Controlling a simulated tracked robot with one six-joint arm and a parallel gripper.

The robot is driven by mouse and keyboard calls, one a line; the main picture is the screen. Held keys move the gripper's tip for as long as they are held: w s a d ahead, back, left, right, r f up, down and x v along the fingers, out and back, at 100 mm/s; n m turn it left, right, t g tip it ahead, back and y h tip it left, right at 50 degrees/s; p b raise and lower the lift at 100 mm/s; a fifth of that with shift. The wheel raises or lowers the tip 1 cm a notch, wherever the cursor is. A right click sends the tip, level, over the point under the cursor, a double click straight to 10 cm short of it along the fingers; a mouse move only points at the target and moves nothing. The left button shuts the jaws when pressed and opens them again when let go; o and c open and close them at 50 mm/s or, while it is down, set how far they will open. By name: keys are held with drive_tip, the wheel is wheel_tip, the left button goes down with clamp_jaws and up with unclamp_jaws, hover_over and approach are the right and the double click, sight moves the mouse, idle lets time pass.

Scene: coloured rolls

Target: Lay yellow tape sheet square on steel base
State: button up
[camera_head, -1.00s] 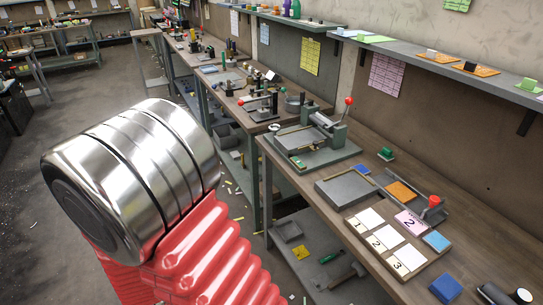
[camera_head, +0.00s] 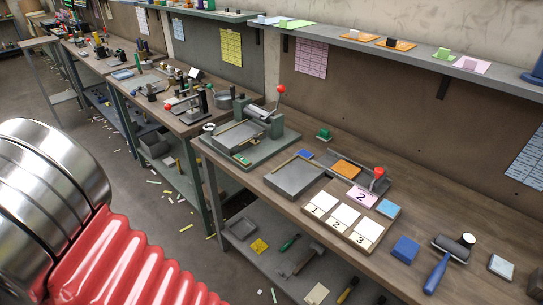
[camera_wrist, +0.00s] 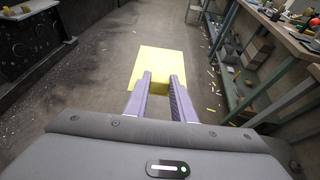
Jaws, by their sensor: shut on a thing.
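The yellow sheet (camera_wrist: 158,62) shows in the wrist view, out ahead of my fingers, with a yellow block under or between the fingertips. My gripper (camera_wrist: 162,90) is shut on it, over the floor beside the bench. The head view shows neither the gripper nor the sheet. In the head view a flat grey metal plate (camera_head: 293,178) lies on the bench top, with a thin tan strip along its back edge; it looks like the steel base. Its top appears bare. The sheet is well apart from it.
A roller press with a red-knobbed lever (camera_head: 255,122) stands left of the plate. A board with numbered cards (camera_head: 344,215) lies to the right, near a blue block (camera_head: 405,249) and a hand roller (camera_head: 448,258). Shelving with loose items is below. Scraps litter the floor.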

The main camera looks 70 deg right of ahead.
drive_tip(key=s+d+r+m+g+h, duration=0.2)
drive_tip(key=s+d+m+h, duration=0.1)
drive_tip(key=d, duration=0.9)
drive_tip(key=s+d+r+m+g+h, duration=0.1)
drive_tip(key=s+d+m+g+h, duration=0.15)
drive_tip(key=d, duration=0.95)
drive_tip(key=s+d+r+m+g+h, duration=0.2)
drive_tip(key=s+d+m+g+h, duration=0.15)
drive_tip(key=d, duration=0.75)
drive_tip(key=s+d+r+m+g, duration=0.1)
drive_tip(key=s+d+m+g, duration=0.4)
drive_tip(key=s+d, duration=0.6)
drive_tip(key=s+d+r+m+g, duration=0.2)
drive_tip(key=s+d+m+g, duration=0.3)
drive_tip(key=s+d, duration=0.6)
drive_tip(key=s, duration=0.7)
drive_tip(key=shift+s+y, duration=0.15)
drive_tip(key=shift+y, duration=0.25)
drive_tip(key=shift+d, duration=0.1)
drive_tip(key=shift+f, duration=3.5)
drive_tip(key=o, duration=0.9)
